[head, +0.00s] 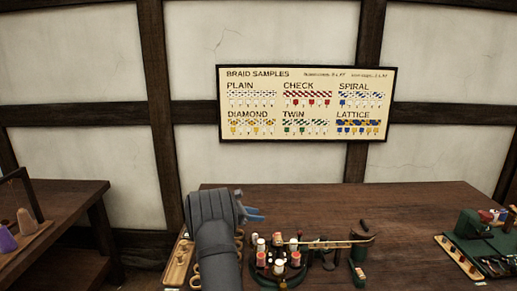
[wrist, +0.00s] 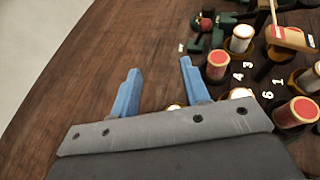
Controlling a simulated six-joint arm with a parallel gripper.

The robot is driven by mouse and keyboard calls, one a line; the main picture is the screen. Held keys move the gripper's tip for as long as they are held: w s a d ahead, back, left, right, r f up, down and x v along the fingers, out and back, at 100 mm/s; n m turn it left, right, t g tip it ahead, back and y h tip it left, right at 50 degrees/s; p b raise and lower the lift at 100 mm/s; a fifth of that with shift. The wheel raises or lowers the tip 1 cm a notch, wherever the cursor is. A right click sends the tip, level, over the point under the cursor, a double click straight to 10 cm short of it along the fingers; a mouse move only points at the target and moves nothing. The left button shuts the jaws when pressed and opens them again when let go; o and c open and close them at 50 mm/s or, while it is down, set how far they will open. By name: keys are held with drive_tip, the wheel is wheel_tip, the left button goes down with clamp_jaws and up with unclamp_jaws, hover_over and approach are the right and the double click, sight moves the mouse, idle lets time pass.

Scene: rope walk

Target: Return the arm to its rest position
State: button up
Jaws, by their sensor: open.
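My gripper (head: 254,213) is at the end of my grey arm, over the left part of the dark wooden table (head: 330,196). Its two blue fingers also show in the wrist view (wrist: 158,85), spread apart with nothing between them. Bare wood shows beyond the fingertips. In the wrist view, bobbins with red and white tops, such as a red-topped bobbin (wrist: 217,66), stand to the right of the fingers and apart from them. My arm hides part of the table's front left.
A round braiding stand (head: 278,274) with several bobbins sits right of my arm. A wooden bar (head: 330,243) reaches right from it. A peg tray (head: 179,263) lies left. A green board with tools (head: 492,262) is far right. The table's back is clear. A sample chart (head: 305,104) hangs behind.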

drive_tip(key=shift+s+a+r+n+t+y, duration=0.65)
drive_tip(key=shift+s+a+n+t+y, duration=0.6)
drive_tip(key=shift+s+n+t+y, duration=2.6)
drive_tip(key=shift+n+g+h, duration=0.35)
drive_tip(key=shift+g, duration=0.1)
drive_tip(key=w+a+f, duration=0.1)
drive_tip(key=a+f, duration=0.1)
drive_tip(key=a, duration=0.1)
drive_tip(key=w+a+f, duration=0.2)
drive_tip(key=a+f, duration=0.1)
drive_tip(key=a, duration=0.1)
drive_tip(key=w+a+f, duration=0.1)
drive_tip(key=a+f, duration=0.2)
drive_tip(key=a, duration=0.1)
drive_tip(key=shift+w, duration=0.4)
drive_tip(key=shift+f, duration=0.75)
